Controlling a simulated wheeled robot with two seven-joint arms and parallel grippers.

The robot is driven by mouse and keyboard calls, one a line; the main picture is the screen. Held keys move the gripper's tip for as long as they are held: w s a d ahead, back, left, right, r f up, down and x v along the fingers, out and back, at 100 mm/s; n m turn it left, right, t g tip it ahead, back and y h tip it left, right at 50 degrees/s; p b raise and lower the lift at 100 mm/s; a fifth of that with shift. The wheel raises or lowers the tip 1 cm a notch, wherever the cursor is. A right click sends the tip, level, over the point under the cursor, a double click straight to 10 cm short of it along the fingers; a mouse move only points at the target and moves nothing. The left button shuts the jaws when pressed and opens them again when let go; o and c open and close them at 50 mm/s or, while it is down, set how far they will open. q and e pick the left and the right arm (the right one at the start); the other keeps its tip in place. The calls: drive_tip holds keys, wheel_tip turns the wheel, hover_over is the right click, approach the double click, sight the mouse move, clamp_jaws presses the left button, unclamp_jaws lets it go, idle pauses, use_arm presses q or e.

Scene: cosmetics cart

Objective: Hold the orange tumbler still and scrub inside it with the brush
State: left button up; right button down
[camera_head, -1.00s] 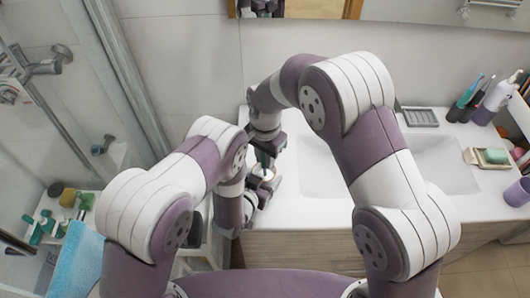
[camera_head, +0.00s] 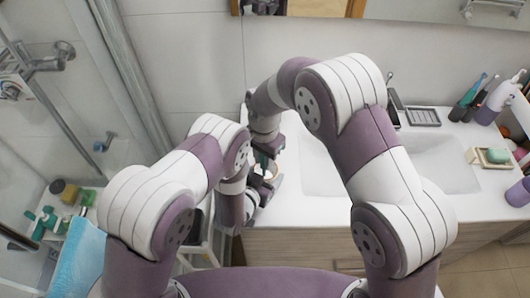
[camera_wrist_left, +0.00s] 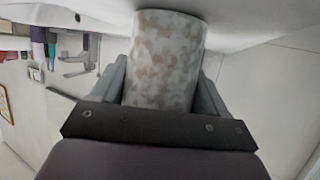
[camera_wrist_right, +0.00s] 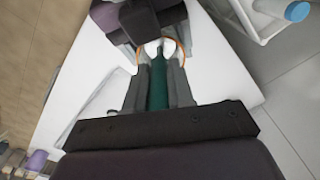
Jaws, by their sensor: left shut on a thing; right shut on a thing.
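The tumbler (camera_wrist_left: 165,55) has a mottled grey-white outside in the left wrist view. Its orange rim (camera_wrist_right: 181,48) shows in the right wrist view. My left gripper (camera_wrist_left: 163,78) is shut around the tumbler, one finger on each side, near the left end of the white counter. My right gripper (camera_wrist_right: 158,62) is shut on the green handle of the brush (camera_wrist_right: 158,85). The brush's white head (camera_wrist_right: 152,48) lies within the rim's outline. How deep it sits is hidden. In the head view the tumbler (camera_head: 269,170) is small and partly covered by my grippers.
The white counter (camera_head: 310,215) has a sink basin (camera_head: 322,170) just right of the grippers. A soap dish (camera_head: 490,158), bottles and a grey tray (camera_head: 422,116) stand further right. A shelf with bottles (camera_head: 65,195) and a blue towel (camera_head: 80,258) are at left.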

drive_tip(key=shift+w+d, duration=0.5)
drive_tip(key=shift+w, duration=0.1)
drive_tip(key=shift+s+a+f, duration=0.1)
drive_tip(key=shift+s+a, duration=0.2)
drive_tip(key=shift+a, duration=0.45)
drive_tip(key=shift+s+d, duration=0.15)
drive_tip(key=shift+d, duration=0.6)
drive_tip(key=shift+w+a, duration=0.55)
drive_tip(key=shift+s+d+r, duration=0.2)
drive_tip(key=shift+s+r, duration=0.15)
drive_tip(key=shift+r, duration=0.3)
